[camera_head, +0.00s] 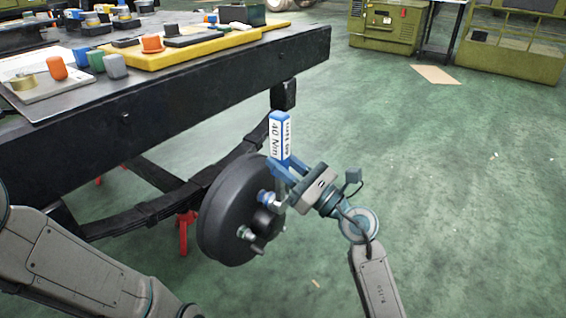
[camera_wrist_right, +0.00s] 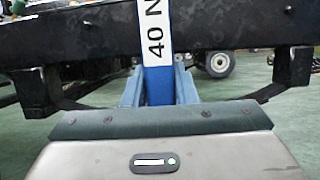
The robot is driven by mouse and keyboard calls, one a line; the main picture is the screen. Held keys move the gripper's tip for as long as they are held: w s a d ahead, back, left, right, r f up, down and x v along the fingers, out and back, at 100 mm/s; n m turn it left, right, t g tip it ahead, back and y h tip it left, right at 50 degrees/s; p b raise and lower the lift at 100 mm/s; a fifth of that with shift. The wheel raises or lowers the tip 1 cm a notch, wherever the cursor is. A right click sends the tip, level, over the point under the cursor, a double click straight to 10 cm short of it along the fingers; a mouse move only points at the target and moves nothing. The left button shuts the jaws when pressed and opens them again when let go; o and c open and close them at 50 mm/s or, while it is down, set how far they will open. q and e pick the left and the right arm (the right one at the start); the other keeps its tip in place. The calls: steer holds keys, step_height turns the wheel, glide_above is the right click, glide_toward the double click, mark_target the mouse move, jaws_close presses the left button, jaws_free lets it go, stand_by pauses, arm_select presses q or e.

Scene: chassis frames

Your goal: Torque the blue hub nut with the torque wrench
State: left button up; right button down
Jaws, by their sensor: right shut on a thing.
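My right gripper (camera_head: 283,174) is shut on the blue torque wrench (camera_head: 279,150), which has a white label reading 40 Nm. The wrench stands nearly upright, its labelled end up, in front of the hub. In the right wrist view the wrench (camera_wrist_right: 157,80) rises between the blue fingers. The dark round hub (camera_head: 222,215) is below the chassis frame. A bluish nut (camera_head: 264,198) shows on the hub face, close beside the gripper; another bluish-white one (camera_head: 246,233) is lower. I cannot tell whether the wrench touches a nut. My left gripper is out of view.
The black chassis frame (camera_head: 190,100) runs above the hub. A red stand (camera_head: 186,232) is behind the hub. The green floor to the right is mostly clear.

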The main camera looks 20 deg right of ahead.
steer(key=shift+w+a+r+p, duration=0.1)
steer(key=shift+w+a+p, duration=0.3)
steer(key=shift+w, duration=0.15)
stand_by(1.0)
steer(key=shift+w+a+r, duration=0.1)
steer(key=shift+w, duration=0.15)
stand_by(0.9)
steer(key=shift+w+d+m+t+h+p, duration=0.25)
steer(key=shift+w+d+m+h+p, duration=0.05)
steer(key=shift+m+p, duration=0.4)
steer(key=shift+w+d+m+t+h+p, duration=0.25)
steer(key=shift+w+d+m+h+p, duration=0.05)
steer(key=shift+m+p, duration=0.35)
steer(key=shift+w+d+f+m+h+p, duration=0.25)
steer(key=shift+w+d+m+h+p, duration=0.15)
steer(key=shift+m+p, duration=0.3)
steer(key=shift+w+d+f+m+t+h+p, duration=0.35)
steer(key=shift+d+m+p, duration=0.25)
steer(key=shift+m+p, duration=0.35)
